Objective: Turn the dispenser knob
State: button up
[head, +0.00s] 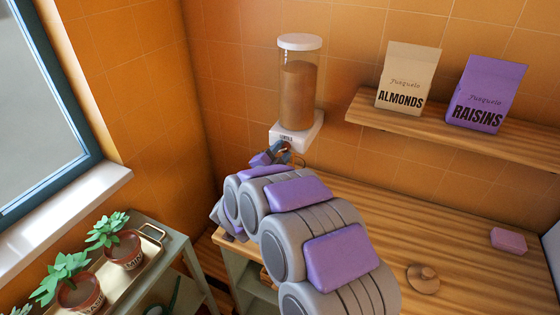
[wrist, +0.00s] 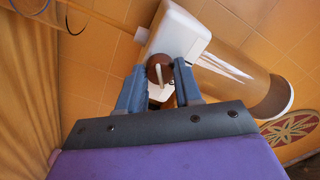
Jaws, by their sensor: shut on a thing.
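The dispenser (head: 300,88) is a clear cylinder with brown contents, a white lid and a white base (head: 298,130), mounted against the orange tiled wall. In the wrist view the white base (wrist: 182,35) lies tilted at the top, with the clear cylinder (wrist: 238,75) to its right. The dispenser knob (wrist: 160,68) is round and brown with a pale bar across it. My gripper (head: 278,152) is just below the base, and its two blue fingers (wrist: 160,74) are shut on the knob from both sides. In the head view the gripper largely hides the knob.
A wooden shelf (head: 460,133) at right holds an almonds bag (head: 408,78) and a raisins bag (head: 486,93). The wooden counter (head: 460,235) below bears a purple block (head: 508,240) and a round wooden piece (head: 423,278). Potted plants (head: 122,249) stand on a tray at left.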

jog(key=shift+m, duration=0.5)
jog(key=o, duration=1)
jog(key=p+v, duration=0.2)
jog(key=v, duration=1.5)
jog(key=shift+s+a, duration=0.1)
jog(key=shift+s, duration=0.05)
dwell(0.7)
